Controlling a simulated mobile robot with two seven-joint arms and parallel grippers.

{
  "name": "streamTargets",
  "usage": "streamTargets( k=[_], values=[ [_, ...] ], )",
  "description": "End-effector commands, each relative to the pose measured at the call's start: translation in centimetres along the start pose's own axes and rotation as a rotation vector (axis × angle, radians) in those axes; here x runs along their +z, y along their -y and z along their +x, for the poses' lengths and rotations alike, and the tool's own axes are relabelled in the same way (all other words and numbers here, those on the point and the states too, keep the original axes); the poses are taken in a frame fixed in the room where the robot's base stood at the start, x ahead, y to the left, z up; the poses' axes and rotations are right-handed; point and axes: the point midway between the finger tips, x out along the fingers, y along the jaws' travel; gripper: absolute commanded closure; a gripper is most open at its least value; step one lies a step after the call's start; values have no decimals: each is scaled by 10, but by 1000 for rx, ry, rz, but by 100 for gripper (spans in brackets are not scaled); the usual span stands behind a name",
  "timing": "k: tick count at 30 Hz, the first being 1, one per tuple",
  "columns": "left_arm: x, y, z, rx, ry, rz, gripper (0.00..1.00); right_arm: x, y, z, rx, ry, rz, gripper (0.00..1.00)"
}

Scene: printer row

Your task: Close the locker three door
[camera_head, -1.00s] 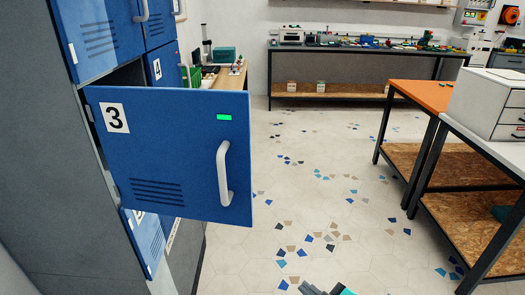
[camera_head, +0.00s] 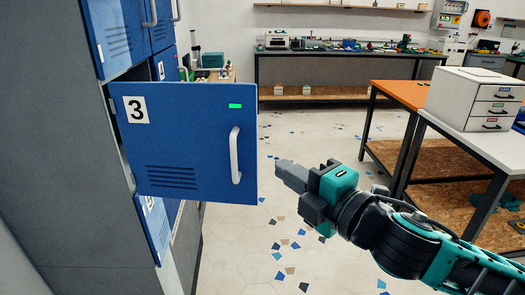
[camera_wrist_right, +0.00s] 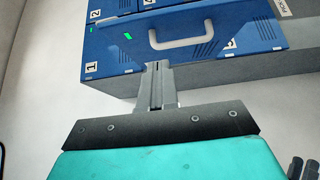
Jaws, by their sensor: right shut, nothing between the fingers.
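The locker three door (camera_head: 195,125) is blue, with a white "3" label, a green light and a pale grey handle (camera_head: 235,155) near its right edge. It stands swung open, out from the locker, with a dark gap behind its top edge. My right gripper (camera_head: 279,167) is shut and empty, to the right of the door's handle edge, and appears apart from it in the picture. In the right wrist view its fingers (camera_wrist_right: 156,68) point at blue locker fronts with a pale handle and a green light; which door that is, I cannot tell for sure. My left gripper is not in view.
The grey locker side (camera_head: 55,130) fills the left. Other blue doors are above and below door three. An orange-topped table (camera_head: 400,95) and a white drawer unit (camera_head: 465,98) stand at the right. A workbench (camera_head: 330,75) is at the back. Tiled floor lies open between.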

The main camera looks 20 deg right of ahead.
Motion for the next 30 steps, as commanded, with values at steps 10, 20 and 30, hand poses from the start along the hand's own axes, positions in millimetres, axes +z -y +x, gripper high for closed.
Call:
streamTargets(
  k=[10, 20, 30],
  values=[
    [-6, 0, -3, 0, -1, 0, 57, 0, -3, 50, 1, -1, 4, 100],
    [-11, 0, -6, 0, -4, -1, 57, 18, 0, 98, -3, 1, -1, 100],
    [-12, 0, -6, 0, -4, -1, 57, 28, 1, 108, -2, -2, 1, 100]
  ],
)
